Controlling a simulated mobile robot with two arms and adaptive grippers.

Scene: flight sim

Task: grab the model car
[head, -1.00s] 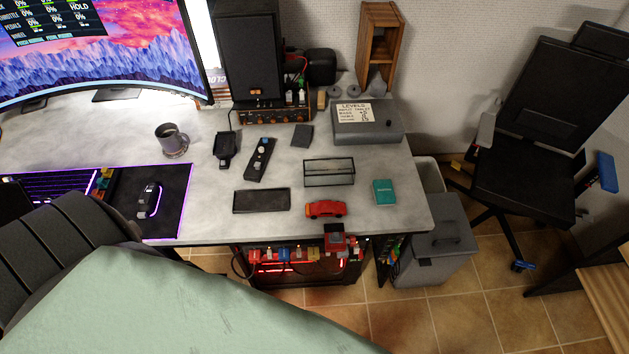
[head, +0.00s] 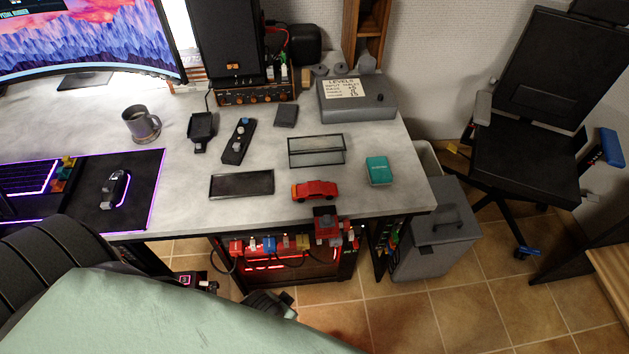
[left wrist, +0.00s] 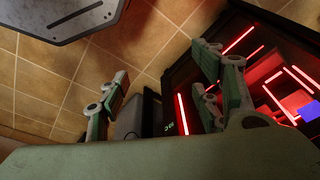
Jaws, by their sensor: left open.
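The red model car (head: 314,190) sits upright near the front edge of the desk, in front of the clear display case (head: 316,151). My left gripper (left wrist: 165,95) shows in the left wrist view with its two green fingers wide apart and nothing between them. It is below the desk top, in front of the red-lit computer case (left wrist: 255,75), and the car is not in that view. In the head view a large green part of my arm covers the lower left. My right gripper is in neither view.
The desk's front edge (head: 370,216) lies between the low space and the car. A black tray (head: 241,184) is left of the car and a teal box (head: 379,170) right of it. A grey bin (head: 437,235) and office chair (head: 525,150) stand right.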

